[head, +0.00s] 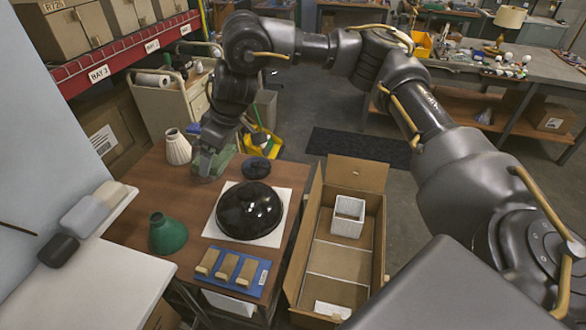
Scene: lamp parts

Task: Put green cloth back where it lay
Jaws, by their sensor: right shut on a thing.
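The green cloth (225,157) shows as a muted green patch at the far edge of the brown table (140,203), partly hidden behind my gripper. My right gripper (205,172) reaches down over the table from the far side, its arm arching in from the right. It is shut on the green cloth, low over the tabletop. Whether the cloth touches the table is too small to tell. My left gripper is out of view.
A white ribbed shade (177,147) stands left of the gripper. A small black disc (257,167) and a glossy black dome (249,208) on a white mat (213,228) are nearby. A green shade (167,234), blue tray (240,285) and open cardboard box (376,228) stand nearer.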

